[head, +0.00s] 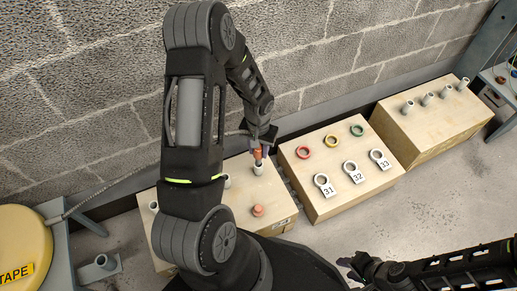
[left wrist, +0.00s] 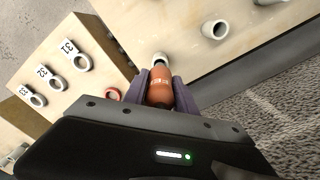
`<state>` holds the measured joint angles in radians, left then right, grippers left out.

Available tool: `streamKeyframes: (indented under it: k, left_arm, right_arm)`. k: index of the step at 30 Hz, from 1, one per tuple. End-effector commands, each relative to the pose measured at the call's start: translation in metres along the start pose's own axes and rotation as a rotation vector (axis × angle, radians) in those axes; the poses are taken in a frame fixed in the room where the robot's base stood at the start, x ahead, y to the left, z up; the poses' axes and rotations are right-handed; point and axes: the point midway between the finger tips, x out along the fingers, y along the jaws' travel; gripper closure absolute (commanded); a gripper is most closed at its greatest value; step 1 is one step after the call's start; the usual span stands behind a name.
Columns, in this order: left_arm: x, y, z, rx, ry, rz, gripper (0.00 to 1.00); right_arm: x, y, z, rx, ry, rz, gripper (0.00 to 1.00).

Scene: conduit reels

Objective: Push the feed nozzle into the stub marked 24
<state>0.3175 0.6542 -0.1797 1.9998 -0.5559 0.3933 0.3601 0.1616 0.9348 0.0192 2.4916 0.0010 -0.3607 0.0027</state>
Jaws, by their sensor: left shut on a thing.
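My left gripper (head: 261,147) is shut on the orange feed nozzle (head: 257,155), which also shows between the purple-grey fingers in the left wrist view (left wrist: 160,88). The nozzle's tip is at the mouth of a pale grey stub (head: 258,169) on the left wooden box. In the left wrist view part of this stub's dark opening (left wrist: 160,59) shows just beyond the nozzle; I cannot tell whether they touch. No number 24 is readable. Another stub (head: 227,182) stands to its left, also seen in the left wrist view (left wrist: 214,29). My right gripper (head: 352,267) is low in the head view, its jaws unclear.
An orange fitting (head: 257,211) sits nearer on the left box. The middle box (head: 320,207) carries coloured rings and grey rings tagged 31, 32, 33. The right box (head: 430,125) has several stubs. A grey hose (head: 110,190) runs from the yellow tape reel (head: 22,245) along the wall.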

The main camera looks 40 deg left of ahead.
Motion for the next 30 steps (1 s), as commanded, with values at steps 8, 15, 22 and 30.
streamKeyframes:
  k: [8, 15, 22, 30]
  left_arm:
    - [0.005, 0.0, 0.0, 0.0, 0.0, 0.0, 1.0]
    - [0.011, 0.0, 0.0, 0.0, 0.0, 0.0, 1.0]
    - [0.017, 0.0, 0.0, 0.0, 0.0, 0.0, 1.0]
    - [0.023, 0.0, 0.0, 0.001, 0.001, 0.0, 1.0]
  right_arm:
    - [0.004, 0.001, 0.0, 0.0, 0.0, 0.0, 0.64]
    - [0.008, 0.003, 0.0, 0.0, 0.0, 0.0, 0.64]
    - [0.013, 0.005, 0.0, 0.0, 0.0, 0.0, 0.64]
    - [0.018, 0.007, 0.0, 0.0, 0.0, 0.0, 0.64]
